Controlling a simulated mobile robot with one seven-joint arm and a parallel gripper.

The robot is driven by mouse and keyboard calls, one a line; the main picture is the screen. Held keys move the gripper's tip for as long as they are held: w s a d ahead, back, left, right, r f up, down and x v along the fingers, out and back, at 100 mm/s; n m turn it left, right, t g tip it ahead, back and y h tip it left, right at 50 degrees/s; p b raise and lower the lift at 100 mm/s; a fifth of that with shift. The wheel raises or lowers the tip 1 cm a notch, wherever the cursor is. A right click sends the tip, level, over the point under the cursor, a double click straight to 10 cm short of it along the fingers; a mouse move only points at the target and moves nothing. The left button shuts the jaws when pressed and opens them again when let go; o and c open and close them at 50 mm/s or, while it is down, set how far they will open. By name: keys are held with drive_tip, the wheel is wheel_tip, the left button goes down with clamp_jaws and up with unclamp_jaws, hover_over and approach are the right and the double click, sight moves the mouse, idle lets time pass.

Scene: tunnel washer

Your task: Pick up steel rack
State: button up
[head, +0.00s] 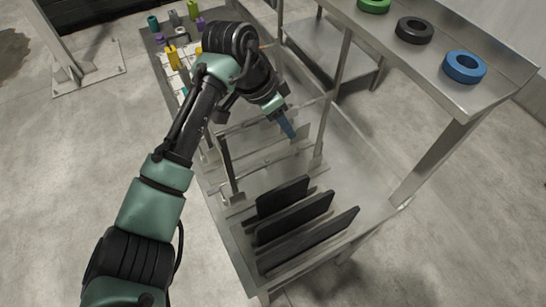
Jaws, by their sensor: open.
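A grey metal frame that looks like the steel rack (269,160) stands on the steel table, about the middle of its length. It has upright ends and long flat bars between them. My gripper (288,130) has blue fingertips and points down, over or close to the rack's upper bar. Its fingers overlap in this view, so the gap between them is hard to see. It appears open, with nothing seen held. Whether it touches the rack I cannot tell. My arm hides part of the rack's far left side.
Several black upright panels (302,222) stand at the table's near end. A raised shelf (510,72) on the right carries a green ring (374,5), a black ring (414,30) and a blue ring (465,67). Small coloured parts, including a yellow one (173,58), stand at the far end.

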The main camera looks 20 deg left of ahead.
drive_tip(key=shift+w+d+f, duration=0.1)
drive_tip(key=shift+w+f, duration=0.05)
drive_tip(key=shift+f, duration=0.25)
drive_tip(key=shift+c, duration=0.3)
clamp_jaws()
drive_tip(key=shift+r, duration=0.1)
idle(0.7)
drive_tip(key=shift+w+r, duration=0.15)
drive_tip(key=shift+r, duration=0.05)
